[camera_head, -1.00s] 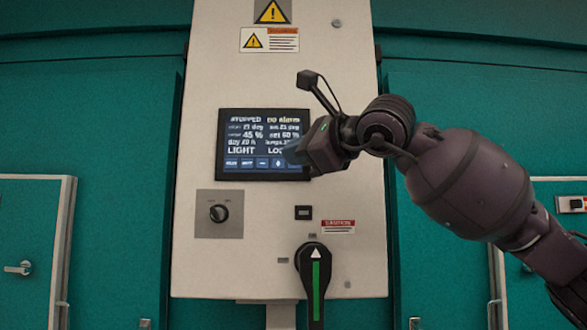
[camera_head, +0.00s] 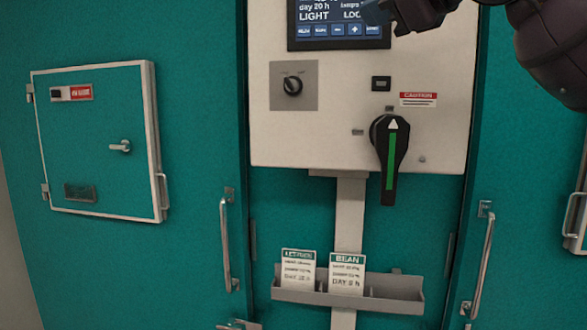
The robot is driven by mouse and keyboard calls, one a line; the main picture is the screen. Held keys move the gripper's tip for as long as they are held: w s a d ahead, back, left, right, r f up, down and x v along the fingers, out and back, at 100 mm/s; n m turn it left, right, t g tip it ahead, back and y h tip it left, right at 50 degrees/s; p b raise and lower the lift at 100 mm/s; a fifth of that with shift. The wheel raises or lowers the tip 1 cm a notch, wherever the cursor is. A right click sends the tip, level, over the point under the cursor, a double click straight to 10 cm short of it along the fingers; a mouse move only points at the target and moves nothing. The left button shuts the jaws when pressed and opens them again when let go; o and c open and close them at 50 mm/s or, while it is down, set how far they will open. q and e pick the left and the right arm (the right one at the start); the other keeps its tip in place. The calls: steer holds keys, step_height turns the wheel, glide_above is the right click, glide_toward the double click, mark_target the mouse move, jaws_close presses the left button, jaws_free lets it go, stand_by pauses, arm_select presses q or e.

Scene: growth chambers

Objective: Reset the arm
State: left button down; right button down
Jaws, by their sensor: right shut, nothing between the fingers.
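My right gripper (camera_head: 380,13) is at the top edge of the head view, shut and empty. Its tip overlaps the right side of the dark control screen (camera_head: 335,30) in the picture; I cannot tell whether it touches. My dark right arm comes in from the upper right, and much of it is cut off by the top edge. The screen's visible lines read "day 20 h" and "LIGHT", above a row of blue buttons. My left gripper is not in view.
The pale control panel (camera_head: 285,135) carries a rotary knob (camera_head: 292,85) and a black switch handle with a green stripe (camera_head: 390,160). Below, a grey rack (camera_head: 395,293) holds two cards. Teal doors with upright handles (camera_head: 225,245) flank it. A small hatch (camera_head: 100,150) is at left.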

steer(key=s+a+f+m+g+y, duration=0.15)
steer(key=a+f+g+y, duration=0.35)
steer(key=f, duration=0.5)
steer(key=s+a+f+m+g+y, duration=0.1)
steer(key=a+f+m+g+y, duration=0.15)
steer(key=f+y, duration=0.6)
steer(key=s+d+f+n+t+h, duration=0.1)
steer(key=d+f+n+t+h, duration=0.6)
steer(key=f+n+h, duration=0.8)
steer(key=d+f+n+t+h, duration=0.6)
steer(key=d+f+n+h, duration=0.55)
steer(key=n, duration=0.75)
steer(key=s+d+f+m+g, duration=0.1)
steer(key=s+f+m+g, duration=0.3)
steer(key=f, duration=0.5)
steer(key=s+d+f+m+g, duration=0.1)
steer(key=s+f+m+g, duration=0.1)
steer(key=s+f+g, duration=0.35)
steer(key=s+a+f+m+g+y, duration=0.15)
steer(key=s+f+g, duration=0.25)
steer(key=s+f, duration=0.45)
steer(key=s+f+m+g+y, duration=0.2)
steer(key=s+f+g, duration=0.25)
steer(key=s, duration=0.65)
steer(key=w+f+t, duration=0.7)
steer(key=f+t, duration=0.2)
steer(key=f, duration=0.2)
steer(key=shift+w+n, duration=0.25)
steer(key=shift+n, duration=0.1)
